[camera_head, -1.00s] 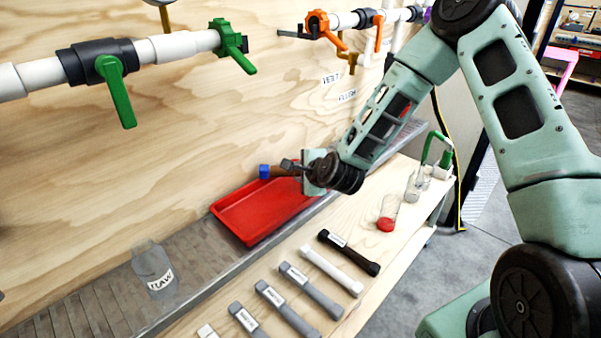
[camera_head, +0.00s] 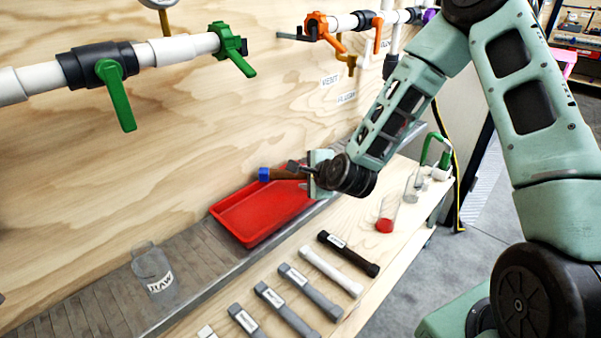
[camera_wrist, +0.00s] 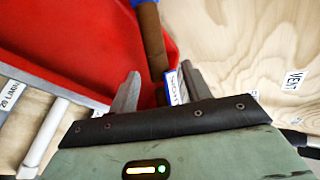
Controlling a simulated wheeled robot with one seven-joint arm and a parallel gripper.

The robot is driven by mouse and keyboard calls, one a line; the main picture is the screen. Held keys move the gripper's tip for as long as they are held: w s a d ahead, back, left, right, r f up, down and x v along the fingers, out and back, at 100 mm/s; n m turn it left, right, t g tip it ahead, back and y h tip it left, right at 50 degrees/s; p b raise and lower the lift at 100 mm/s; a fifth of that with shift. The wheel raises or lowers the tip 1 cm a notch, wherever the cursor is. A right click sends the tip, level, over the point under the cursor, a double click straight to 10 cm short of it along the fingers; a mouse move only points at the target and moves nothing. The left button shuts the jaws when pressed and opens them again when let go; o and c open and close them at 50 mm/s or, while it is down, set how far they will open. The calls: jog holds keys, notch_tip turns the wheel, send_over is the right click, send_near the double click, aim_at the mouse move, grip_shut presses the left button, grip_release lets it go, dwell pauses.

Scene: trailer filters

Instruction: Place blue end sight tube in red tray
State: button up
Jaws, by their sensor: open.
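The sight tube (camera_head: 284,175) has a blue end (camera_head: 264,174) and a brown body. It lies along the back right edge of the red tray (camera_head: 232,226), blue end to the left. In the wrist view its brown body (camera_wrist: 152,40) runs along the red tray's right edge (camera_wrist: 172,52), and a white label shows near the fingers. My gripper (camera_wrist: 160,86) is open, with a finger on each side of the tube's near end. In the head view my gripper (camera_head: 304,170) is at the tube's right end. Whether the tube rests fully on the tray is unclear.
Several grey, white and dark tubes (camera_head: 330,270) lie in a row on the wooden bench in front. A clear tube with a red end (camera_head: 386,222) stands to the right. A labelled bottle (camera_head: 154,272) is at left. The plywood wall with pipes and valves rises close behind.

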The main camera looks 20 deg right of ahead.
jog(key=p+v, duration=0.1)
jog(key=v, duration=0.6)
jog(key=s+a+r+n+g+y, duration=0.25)
jog(key=s+a+n+g, duration=0.35)
jog(key=s+a+n, duration=0.55)
jog(key=s+a+r+n+g+h, duration=0.1)
jog(key=s+r+n+g, duration=0.2)
jog(key=s+n, duration=0.5)
jog(key=s+a+r+n+g+h, duration=0.1)
jog(key=s+r+n, duration=0.3)
jog(key=s+n, duration=0.4)
jog(key=shift+s+a+g+h+p, duration=0.3)
jog(key=shift+s+g+h, duration=0.05)
jog(key=shift+s+g, duration=0.55)
jog(key=shift+r, duration=0.1)
notch_tip(320, 180, up, 14)
jog(key=p, duration=1.4)
